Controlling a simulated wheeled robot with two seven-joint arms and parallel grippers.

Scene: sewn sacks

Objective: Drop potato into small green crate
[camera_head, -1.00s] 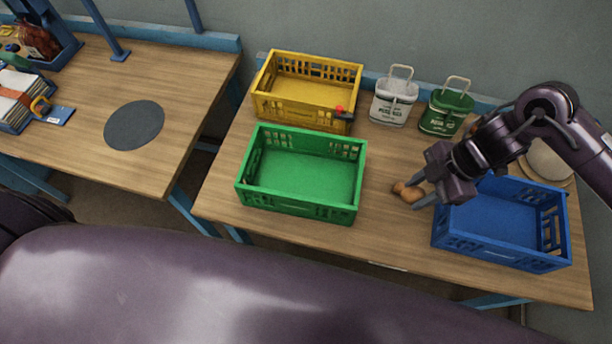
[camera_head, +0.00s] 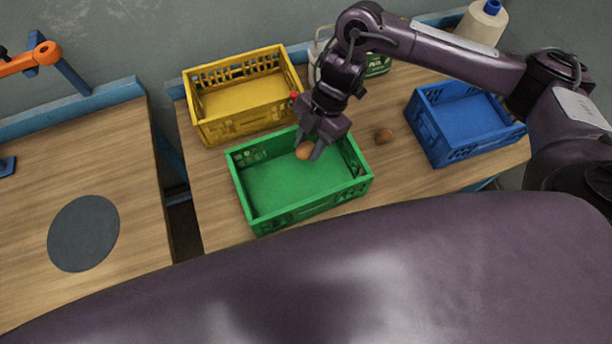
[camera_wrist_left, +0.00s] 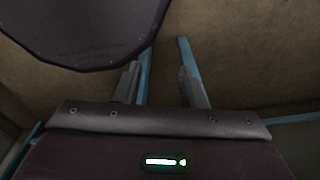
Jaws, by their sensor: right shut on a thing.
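My right gripper (camera_head: 309,149) is shut on a brown potato (camera_head: 304,151). It holds the potato over the back part of the green crate (camera_head: 262,225). The crate is open-topped and its visible floor is bare.
A yellow crate (camera_head: 208,131) stands behind the green one, and a blue crate (camera_head: 452,153) stands to the right. A partly hidden green container (camera_head: 378,65) is at the back. A separate table with a dark round mat (camera_head: 83,233) is at the left.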

